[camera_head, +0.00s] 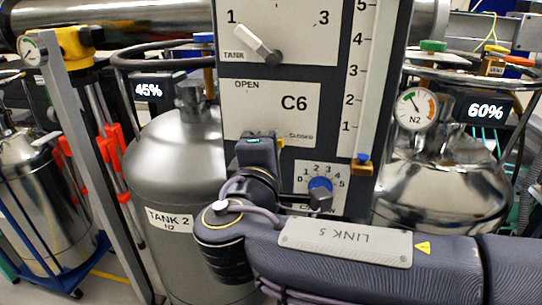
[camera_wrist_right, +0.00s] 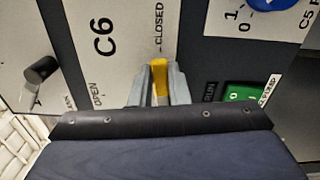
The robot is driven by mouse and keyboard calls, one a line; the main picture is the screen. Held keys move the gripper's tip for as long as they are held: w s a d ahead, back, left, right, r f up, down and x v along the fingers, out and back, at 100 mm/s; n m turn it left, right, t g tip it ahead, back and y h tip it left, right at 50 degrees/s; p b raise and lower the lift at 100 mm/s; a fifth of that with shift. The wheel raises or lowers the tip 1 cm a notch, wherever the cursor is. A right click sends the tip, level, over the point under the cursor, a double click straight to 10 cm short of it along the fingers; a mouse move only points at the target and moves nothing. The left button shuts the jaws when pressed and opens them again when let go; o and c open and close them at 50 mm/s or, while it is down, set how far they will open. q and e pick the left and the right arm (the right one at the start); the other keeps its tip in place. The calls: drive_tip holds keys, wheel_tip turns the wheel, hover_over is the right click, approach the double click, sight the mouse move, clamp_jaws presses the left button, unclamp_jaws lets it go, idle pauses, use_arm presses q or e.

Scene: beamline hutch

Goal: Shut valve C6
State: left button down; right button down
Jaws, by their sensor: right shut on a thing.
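The C6 valve panel (camera_head: 255,112) is a white plate with OPEN at its upper left and CLOSED at its lower right. The valve's yellow handle (camera_head: 282,142) shows just left of the word CLOSED. In the right wrist view the yellow handle (camera_wrist_right: 160,76) sits between both fingers, its visible end close to the word CLOSED. My right gripper (camera_head: 272,139) is shut on this handle; it also shows in the right wrist view (camera_wrist_right: 158,88). The gripper hides the valve's pivot and the rest of the handle. My left gripper is in neither view.
Above C6 is a tank selector lever (camera_head: 258,45). Below right is a blue C5 knob (camera_head: 320,187), close to my right arm. A flow tube (camera_head: 361,80) runs along the panel's right. Steel tanks stand at left (camera_head: 170,160) and right (camera_head: 440,190).

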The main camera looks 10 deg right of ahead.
idle(0.5)
drive_tip(key=c, duration=1.4)
unclamp_jaws()
drive_tip(key=v, duration=0.8)
drive_tip(key=shift+w, duration=0.1)
